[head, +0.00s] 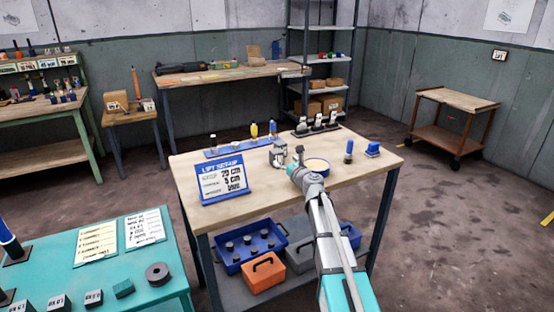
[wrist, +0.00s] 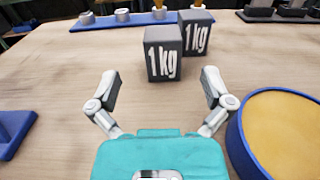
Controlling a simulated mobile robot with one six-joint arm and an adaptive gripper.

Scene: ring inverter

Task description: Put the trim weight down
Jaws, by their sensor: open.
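Two dark grey blocks marked "1 kg" stand upright on the wooden table (head: 230,222). In the wrist view the nearer block (wrist: 163,55) is ahead of my gripper (wrist: 162,88), and the other block (wrist: 197,33) stands behind it to the right. The frames do not tell which block is the trim weight. My gripper is open, its fingers spread and empty, with the nearer block beyond the fingertips. In the head view my gripper (head: 298,160) is over the table, just right of the grey blocks (head: 278,155).
A round, blue-rimmed dish with a tan top (wrist: 240,145) is close on the right of my gripper. A "LIFT SETUP" sign (head: 224,181) stands at the table's left. A blue rack (head: 238,147) lies behind. A blue bin (head: 232,262) and orange box (head: 264,274) are on the lower shelf.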

